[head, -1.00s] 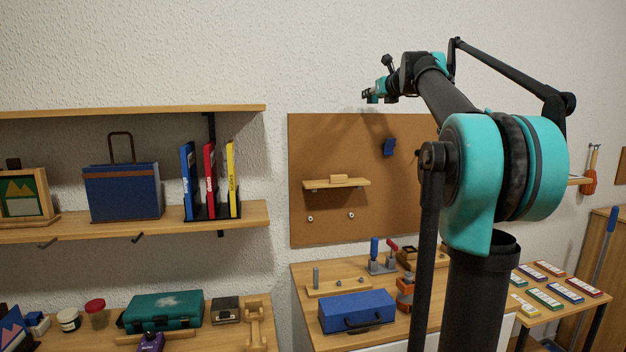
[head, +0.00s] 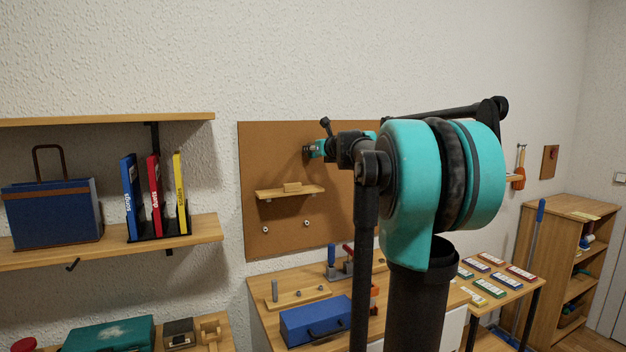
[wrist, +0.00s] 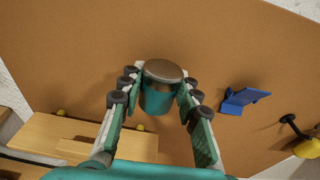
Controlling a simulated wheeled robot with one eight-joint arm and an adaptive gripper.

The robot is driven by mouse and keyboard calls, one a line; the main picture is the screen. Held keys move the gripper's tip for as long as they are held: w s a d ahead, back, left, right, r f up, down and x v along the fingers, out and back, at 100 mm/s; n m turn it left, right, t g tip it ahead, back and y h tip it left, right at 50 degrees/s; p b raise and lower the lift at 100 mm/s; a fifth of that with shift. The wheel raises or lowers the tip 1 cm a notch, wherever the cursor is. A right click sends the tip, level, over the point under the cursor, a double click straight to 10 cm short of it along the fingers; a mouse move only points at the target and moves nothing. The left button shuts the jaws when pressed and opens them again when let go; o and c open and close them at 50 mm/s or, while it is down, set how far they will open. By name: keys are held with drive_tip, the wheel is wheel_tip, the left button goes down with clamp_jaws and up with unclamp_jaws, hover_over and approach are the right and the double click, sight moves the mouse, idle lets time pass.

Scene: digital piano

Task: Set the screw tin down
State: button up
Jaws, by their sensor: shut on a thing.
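The screw tin (wrist: 158,90) is a small teal can with a brown lid. It sits between the two fingers of my gripper (wrist: 157,100) in the wrist view, upright or nearly so. My gripper is shut on it, in front of the brown wall board (wrist: 90,50). In the head view my gripper (head: 313,149) is small and high at the board, above the small wooden wall shelf (head: 300,193). The shelf also shows at the lower left of the wrist view (wrist: 55,133).
A blue holder (wrist: 242,99) and a black and yellow item (wrist: 301,141) are on the board's right. Below stands a workbench with a blue toolbox (head: 315,322). A bookshelf (head: 548,240) stands at the right.

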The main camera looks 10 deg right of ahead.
wheel_tip(320, 180, down, 10)
drive_tip(key=shift+f, duration=0.1)
idle(0.4)
drive_tip(key=o, duration=1.2)
drive_tip(key=shift+c, duration=0.2)
drive_tip(key=v, duration=1.2)
